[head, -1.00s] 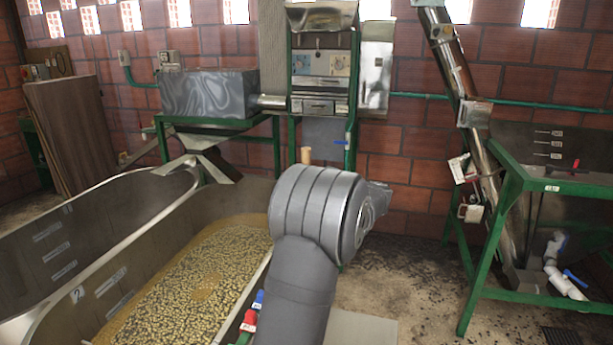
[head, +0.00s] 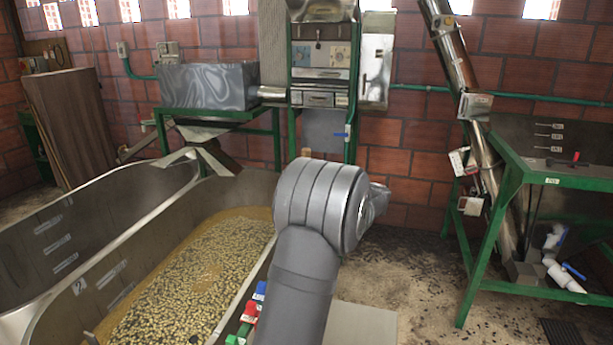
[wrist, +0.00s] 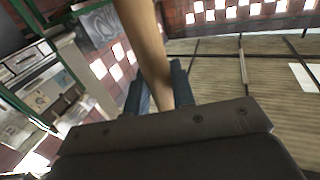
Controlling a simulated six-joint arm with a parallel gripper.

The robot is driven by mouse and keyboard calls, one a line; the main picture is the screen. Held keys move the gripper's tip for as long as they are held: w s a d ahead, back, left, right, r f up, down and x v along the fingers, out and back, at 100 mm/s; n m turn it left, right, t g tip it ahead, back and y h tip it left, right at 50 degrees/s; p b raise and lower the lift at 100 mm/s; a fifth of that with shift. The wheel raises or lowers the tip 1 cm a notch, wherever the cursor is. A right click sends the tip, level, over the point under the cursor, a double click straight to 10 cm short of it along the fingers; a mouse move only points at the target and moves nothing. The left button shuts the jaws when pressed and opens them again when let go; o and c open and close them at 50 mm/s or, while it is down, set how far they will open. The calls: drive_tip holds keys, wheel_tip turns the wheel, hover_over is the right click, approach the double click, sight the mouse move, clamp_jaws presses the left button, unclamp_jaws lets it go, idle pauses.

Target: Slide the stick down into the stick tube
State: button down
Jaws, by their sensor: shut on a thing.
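The stick (wrist: 146,40) is a plain round wooden rod. In the wrist view it runs from the top edge down between the two blue-grey fingers of my gripper (wrist: 159,82), which are shut on it. The stick's lower part is hidden behind the gripper body. In the head view only a short wooden end of the stick (head: 306,153) shows above my grey wrist link, which hides the gripper and the rest. I cannot make out the stick tube in either view.
A long metal tank (head: 55,296) with yellowish beans in liquid lies left of my arm. Small blue, red and green pieces (head: 250,308) sit by its right edge. A green-framed machine (head: 321,100) stands behind, and a green-framed table (head: 540,180) at right.

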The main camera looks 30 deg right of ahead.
drive_tip(key=shift+f, duration=1.25)
drive_tip(key=c, duration=1.1)
unclamp_jaws()
drive_tip(key=shift+c, duration=0.2)
drive_tip(key=shift+s, duration=0.1)
drive_tip(key=v, duration=1.7)
drive_tip(key=x, duration=1.7)
drive_tip(key=shift+r, duration=0.2)
drive_tip(key=shift+f, duration=0.1)
